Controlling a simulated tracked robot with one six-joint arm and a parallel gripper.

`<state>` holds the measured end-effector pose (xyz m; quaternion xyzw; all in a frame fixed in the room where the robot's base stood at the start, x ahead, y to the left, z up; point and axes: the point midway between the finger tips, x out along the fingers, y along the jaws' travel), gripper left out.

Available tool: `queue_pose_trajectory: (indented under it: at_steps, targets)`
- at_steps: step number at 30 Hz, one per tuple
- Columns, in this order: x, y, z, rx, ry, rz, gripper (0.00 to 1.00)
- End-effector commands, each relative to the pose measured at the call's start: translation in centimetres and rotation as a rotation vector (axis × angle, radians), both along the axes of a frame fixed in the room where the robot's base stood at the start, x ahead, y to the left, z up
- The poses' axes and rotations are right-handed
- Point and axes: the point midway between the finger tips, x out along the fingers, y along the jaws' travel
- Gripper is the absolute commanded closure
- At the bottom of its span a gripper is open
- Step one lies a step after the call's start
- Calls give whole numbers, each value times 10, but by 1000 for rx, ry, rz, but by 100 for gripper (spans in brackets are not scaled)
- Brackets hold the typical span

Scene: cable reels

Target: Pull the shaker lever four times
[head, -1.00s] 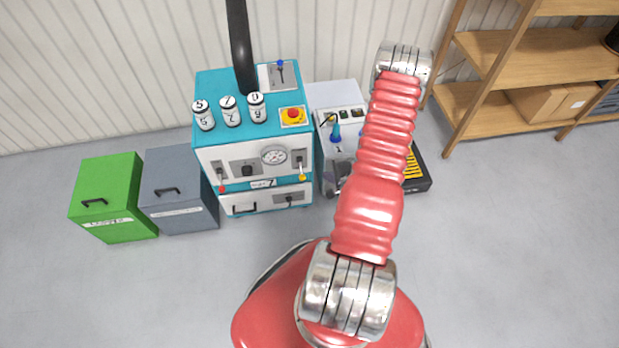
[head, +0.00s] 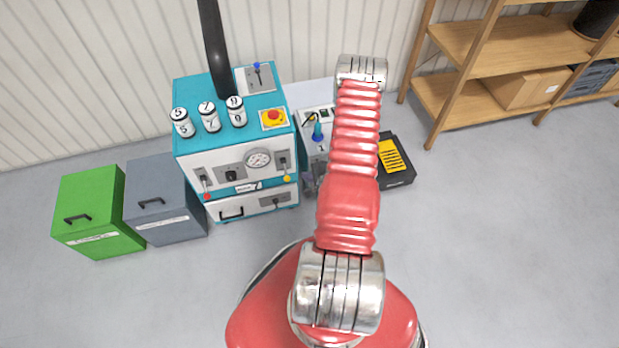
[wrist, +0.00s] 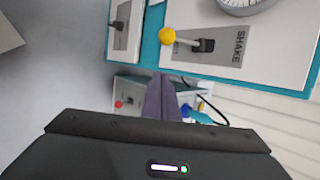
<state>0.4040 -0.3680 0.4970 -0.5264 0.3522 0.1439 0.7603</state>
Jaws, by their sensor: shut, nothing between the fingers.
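The shaker lever is a short rod with a yellow knob (wrist: 166,36) on a grey plate marked SHAKE in the wrist view. In the head view the yellow knob (head: 287,178) is low on the right of the teal and white machine's front (head: 220,160). My gripper (wrist: 160,80) shows as two dark fingers lying together, shut and empty. In the wrist view the fingertips are just below the yellow knob, with a gap between. In the head view my red arm hides most of the gripper.
The machine also has a red-knobbed lever (head: 207,196), a round gauge (head: 257,160) and a red stop button (head: 274,117). A grey unit (head: 316,97) with a blue plug stands to its right. Green (head: 90,205) and grey (head: 165,195) bins stand left. Wooden shelves (head: 450,95) stand right.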

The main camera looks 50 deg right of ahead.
Motion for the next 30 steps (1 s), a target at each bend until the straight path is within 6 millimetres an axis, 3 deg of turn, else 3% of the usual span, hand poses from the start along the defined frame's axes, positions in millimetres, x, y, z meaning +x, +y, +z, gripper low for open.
queue_pose_trajectory:
  at_steps: [14,30]
  targets:
    - [33,-7,-32,-1,0,1,100]
    - [38,28,-15,-1,-1,0,100]
